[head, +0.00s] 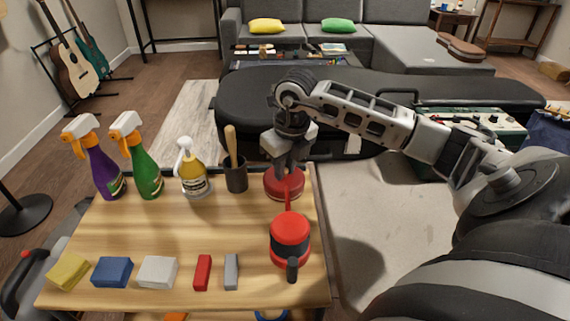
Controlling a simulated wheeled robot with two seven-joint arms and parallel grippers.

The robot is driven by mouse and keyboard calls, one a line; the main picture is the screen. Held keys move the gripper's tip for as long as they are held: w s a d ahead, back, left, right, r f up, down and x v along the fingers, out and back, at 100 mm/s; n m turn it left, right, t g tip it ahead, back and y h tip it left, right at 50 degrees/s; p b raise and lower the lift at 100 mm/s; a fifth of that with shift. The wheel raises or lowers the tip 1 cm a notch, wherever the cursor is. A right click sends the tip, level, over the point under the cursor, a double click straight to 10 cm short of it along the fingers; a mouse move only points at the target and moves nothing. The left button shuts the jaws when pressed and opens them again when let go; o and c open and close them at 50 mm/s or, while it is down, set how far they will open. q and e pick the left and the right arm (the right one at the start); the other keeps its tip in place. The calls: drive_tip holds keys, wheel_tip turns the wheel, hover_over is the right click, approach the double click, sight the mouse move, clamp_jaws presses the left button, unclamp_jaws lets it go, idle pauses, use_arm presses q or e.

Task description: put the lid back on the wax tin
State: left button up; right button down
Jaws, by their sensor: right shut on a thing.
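The wax tin (272,191) is a low, round red tin near the back right corner of the wooden table. My right gripper (287,168) points down over it, shut, with its fingertips at the red top. The thing between the fingers seems to be the lid, but the fingers hide much of it. I cannot tell the lid's edge from the tin's, or whether the lid is seated or held just above. My left gripper is not in view.
A red and black tool (290,232) with a handle stands close in front of the tin. A dark cup (236,178) with a wooden handle and a yellow spray bottle (193,181) stand to the left. Coloured blocks line the front; the table's middle is clear.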

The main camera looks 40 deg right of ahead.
drive_tip(key=c, duration=0.8)
unclamp_jaws()
drive_tip(key=shift+o, duration=0.2)
drive_tip(key=shift+r+p, duration=2.6)
drive_tip(key=shift+r, duration=0.9)
drive_tip(key=shift+c, duration=0.3)
clamp_jaws()
